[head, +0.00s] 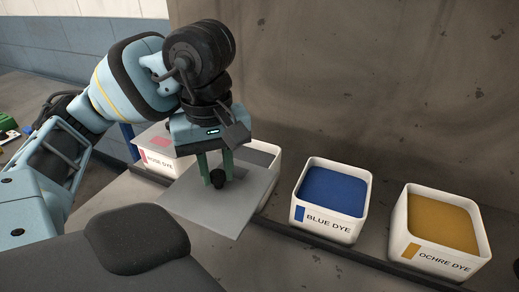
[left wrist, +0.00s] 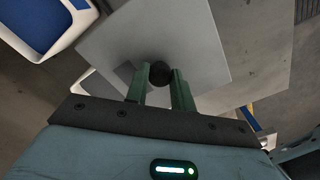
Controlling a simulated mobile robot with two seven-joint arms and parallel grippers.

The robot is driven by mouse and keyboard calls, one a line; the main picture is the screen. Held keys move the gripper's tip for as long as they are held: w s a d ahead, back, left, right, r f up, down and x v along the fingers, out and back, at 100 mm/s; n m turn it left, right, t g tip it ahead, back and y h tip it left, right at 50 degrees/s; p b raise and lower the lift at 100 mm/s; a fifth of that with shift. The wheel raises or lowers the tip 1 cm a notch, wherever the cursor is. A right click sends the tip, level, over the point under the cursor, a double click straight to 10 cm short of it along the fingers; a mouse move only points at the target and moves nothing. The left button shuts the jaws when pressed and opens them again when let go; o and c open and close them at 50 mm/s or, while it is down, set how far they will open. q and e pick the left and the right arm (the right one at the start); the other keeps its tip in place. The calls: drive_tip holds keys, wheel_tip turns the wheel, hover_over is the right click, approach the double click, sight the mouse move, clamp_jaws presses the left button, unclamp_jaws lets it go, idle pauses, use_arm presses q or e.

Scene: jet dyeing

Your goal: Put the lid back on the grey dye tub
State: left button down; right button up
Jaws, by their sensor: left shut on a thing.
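The lid (head: 230,208) is a flat, light grey square plate with a round black knob (head: 217,179) in its middle. My left gripper (head: 216,172) is shut on the knob, and the lid hangs from it. In the left wrist view the knob (left wrist: 160,73) sits between the green fingers, with the lid (left wrist: 195,40) spread beyond them. The grey dye tub (head: 257,157) is a white tub with grey dye, between the rose and blue tubs. The lid and gripper hide much of it. The lid looks in front of and above it, offset from its opening. My right gripper is out of view.
The rose dye tub (head: 158,160) stands left of the grey one. The open blue dye tub (head: 330,200) and ochre dye tub (head: 437,230) stand to the right. A stained wall (head: 350,70) rises close behind the row. A dark ledge (head: 355,258) runs along its front.

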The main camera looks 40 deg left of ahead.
use_arm(q)
drive_tip(key=shift+w+a, duration=0.15)
drive_tip(key=w+a+f, duration=0.2)
drive_tip(key=w+a, duration=0.2)
drive_tip(key=w, duration=0.2)
drive_tip(key=w+a+f, duration=0.3)
drive_tip(key=w, duration=0.4)
drive_tip(key=shift+w+a+p, duration=0.15)
drive_tip(key=shift+a+p, duration=0.15)
drive_tip(key=shift+a, duration=0.1)
drive_tip(key=shift+f, duration=0.1)
drive_tip(key=c, duration=1.6)
unclamp_jaws()
drive_tip(key=shift+f, duration=0.1)
drive_tip(key=o, duration=0.4)
